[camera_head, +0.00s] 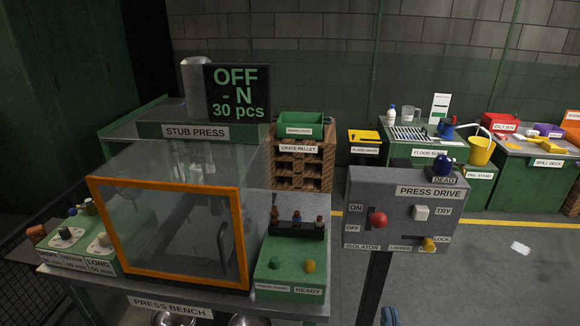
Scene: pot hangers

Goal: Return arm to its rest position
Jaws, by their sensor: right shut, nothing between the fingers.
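The task names no object apart from my arm. A small blue and dark part at the bottom edge, right of the grey post, seems to be the tip of my right gripper (389,316). It is low, in front of the floor, apart from the press bench and the control box, and holds nothing that I can see. Most of it and its arm are out of the picture. My left gripper is not in view.
The stub press (170,233), with an orange-framed clear door, stands on the press bench at left. A grey press drive box (400,238) stands on a post (372,290) at centre right. Green side tables (398,158) stand behind.

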